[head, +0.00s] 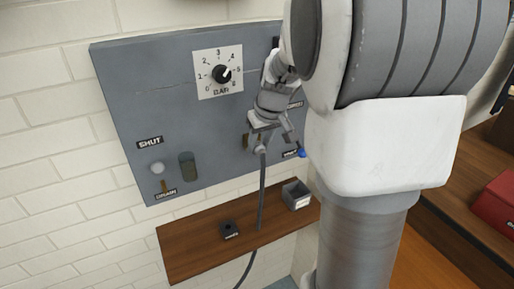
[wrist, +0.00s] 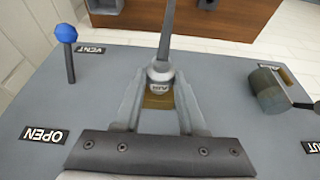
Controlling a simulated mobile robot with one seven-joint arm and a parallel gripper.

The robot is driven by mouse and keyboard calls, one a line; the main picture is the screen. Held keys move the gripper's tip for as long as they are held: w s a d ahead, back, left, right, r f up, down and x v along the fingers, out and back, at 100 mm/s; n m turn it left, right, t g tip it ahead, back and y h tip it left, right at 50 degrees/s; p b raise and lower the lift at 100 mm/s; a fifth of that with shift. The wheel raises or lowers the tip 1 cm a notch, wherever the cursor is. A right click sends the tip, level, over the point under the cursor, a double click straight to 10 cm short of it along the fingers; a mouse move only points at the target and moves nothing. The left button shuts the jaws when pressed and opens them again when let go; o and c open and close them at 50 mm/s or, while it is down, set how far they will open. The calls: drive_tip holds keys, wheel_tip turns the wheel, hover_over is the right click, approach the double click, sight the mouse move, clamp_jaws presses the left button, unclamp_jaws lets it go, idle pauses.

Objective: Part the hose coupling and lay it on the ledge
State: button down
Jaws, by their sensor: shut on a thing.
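My gripper (wrist: 160,92) is shut on the coupling at the grey panel (head: 130,100). In the head view my gripper (head: 262,138) hides most of the coupling. I cannot tell whether the coupling is joined to the panel or parted. The wooden ledge (head: 190,245) is below the panel.
A small dark block (head: 230,231) and an open grey box (head: 297,195) stand on the ledge, its left part bare. A blue-knobbed VENT lever (wrist: 67,52) and a grey cylinder (wrist: 267,90) project from the panel. A dial (head: 221,74) is above.

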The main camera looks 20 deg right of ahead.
drive_tip(key=shift+s, duration=0.7)
drive_tip(key=shift+s+d+b, duration=0.1)
drive_tip(key=shift+s+b, duration=0.45)
drive_tip(key=shift+s, duration=0.65)
drive_tip(key=shift+f, duration=0.1)
